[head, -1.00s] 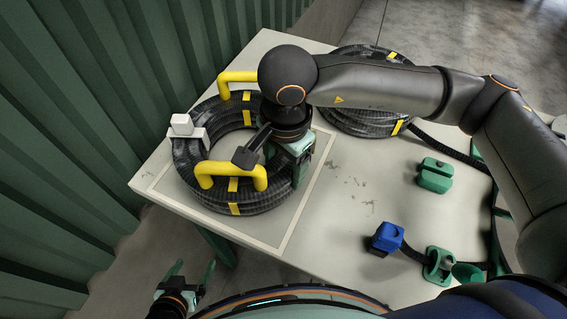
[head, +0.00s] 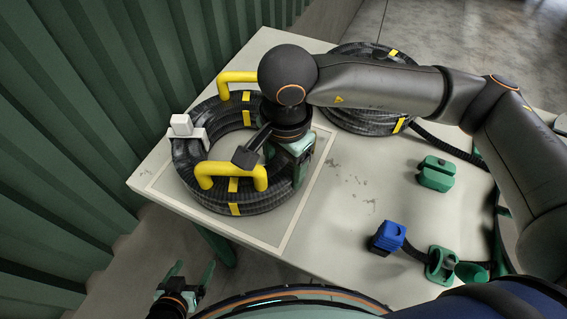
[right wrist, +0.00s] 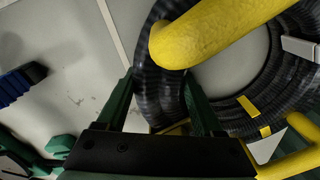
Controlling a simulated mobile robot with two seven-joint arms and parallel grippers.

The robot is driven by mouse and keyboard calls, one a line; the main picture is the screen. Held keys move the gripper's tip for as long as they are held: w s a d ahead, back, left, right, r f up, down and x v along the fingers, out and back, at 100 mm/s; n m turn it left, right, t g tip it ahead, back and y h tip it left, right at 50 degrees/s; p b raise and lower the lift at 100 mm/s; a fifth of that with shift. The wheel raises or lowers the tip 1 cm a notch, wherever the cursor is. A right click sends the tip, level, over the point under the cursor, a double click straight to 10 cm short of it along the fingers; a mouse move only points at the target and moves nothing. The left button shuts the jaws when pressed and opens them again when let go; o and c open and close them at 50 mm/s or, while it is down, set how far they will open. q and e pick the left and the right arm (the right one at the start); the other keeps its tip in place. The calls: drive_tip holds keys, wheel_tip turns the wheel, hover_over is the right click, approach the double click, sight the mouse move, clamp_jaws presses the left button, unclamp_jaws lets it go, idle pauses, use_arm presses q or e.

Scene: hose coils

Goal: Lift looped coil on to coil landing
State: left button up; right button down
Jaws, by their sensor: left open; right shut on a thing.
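A black hose coil (head: 205,194) with yellow bands and two yellow handles (head: 230,177) lies flat inside the pale outlined square (head: 290,235), the coil landing, at the table's left end. Whether its underside fully touches the surface is hard to tell. My right gripper (head: 298,165) is at the coil's right side, its tips mostly hidden in the head view. In the right wrist view my right gripper (right wrist: 160,80) is shut with its green fingers on either side of the coil's hose (right wrist: 160,100). My left gripper (head: 194,268) is open and empty, off the table's front edge.
A second black coil (head: 365,120) lies behind my right arm, its hose running right. A white clip (head: 182,127) sits on the first coil. A green block (head: 436,173), a blue connector (head: 388,237) and green clamps (head: 441,265) are at right. A green corrugated wall (head: 70,100) stands left.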

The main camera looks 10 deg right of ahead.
drive_tip(key=shift+a+f+b, duration=0.1)
drive_tip(key=shift+f+b, duration=0.05)
drive_tip(key=shift+b, duration=0.2)
idle(0.3)
unclamp_jaws()
drive_tip(key=shift+s+f, duration=0.1)
drive_tip(key=shift+f, duration=0.15)
drive_tip(key=shift+r, duration=0.2)
idle(0.6)
drive_tip(key=shift+r, duration=0.35)
drive_tip(key=shift+s+r+p, duration=0.1)
drive_tip(key=shift+r+p, duration=1.4)
drive_tip(key=shift+r, duration=1.6)
drive_tip(key=shift+r, duration=0.1)
